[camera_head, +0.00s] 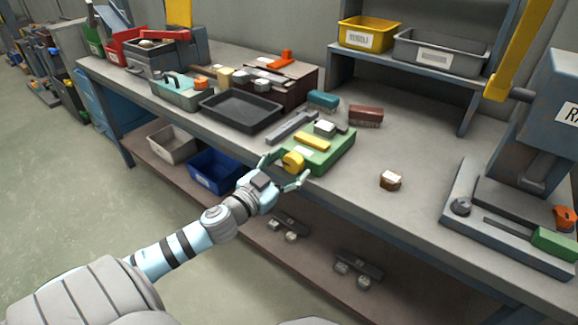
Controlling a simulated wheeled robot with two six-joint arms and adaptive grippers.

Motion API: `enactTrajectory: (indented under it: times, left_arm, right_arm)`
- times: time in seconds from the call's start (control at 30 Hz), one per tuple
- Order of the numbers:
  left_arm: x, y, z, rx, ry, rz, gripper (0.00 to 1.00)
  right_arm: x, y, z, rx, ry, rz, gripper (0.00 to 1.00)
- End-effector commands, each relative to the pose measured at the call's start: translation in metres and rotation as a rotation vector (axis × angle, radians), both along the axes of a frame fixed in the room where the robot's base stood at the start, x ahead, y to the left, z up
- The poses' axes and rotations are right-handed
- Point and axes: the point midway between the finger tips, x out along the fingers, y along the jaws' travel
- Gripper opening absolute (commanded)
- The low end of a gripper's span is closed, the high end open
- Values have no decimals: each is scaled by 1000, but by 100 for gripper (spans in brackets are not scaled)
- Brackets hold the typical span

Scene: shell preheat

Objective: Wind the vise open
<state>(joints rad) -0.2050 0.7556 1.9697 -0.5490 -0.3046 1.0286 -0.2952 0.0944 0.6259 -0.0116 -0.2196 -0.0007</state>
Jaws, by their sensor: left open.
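What looks like the vise (328,155) is a low green block at the front edge of the bench, with a yellow bar and a pale grey piece on top. A round yellow knob (293,161) sticks out of its front side. My left gripper (282,171) is open at the bench edge, in front of the vise. Its two fingers are spread to the left and right of the yellow knob. I cannot tell whether they touch it. My right gripper is out of view.
A black tray (240,112) and a grey bar (291,127) lie left of the vise. A teal block (323,99) and a brown brush-like block (365,116) are behind it. A small brown piece (390,181) lies right. A grey press (555,130) stands far right.

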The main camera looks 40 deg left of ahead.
Motion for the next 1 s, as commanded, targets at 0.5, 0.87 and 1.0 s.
enactTrajectory:
  times: [0.5,0.87,1.0]
  left_arm:
    - [-71,-2,-4,14,15,-5,65]
    - [-120,-3,-1,1,1,-2,65]
    - [-120,-3,0,0,-1,0,65]
  right_arm:
    - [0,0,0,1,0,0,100]
    - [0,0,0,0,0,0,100]
    - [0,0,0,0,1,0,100]
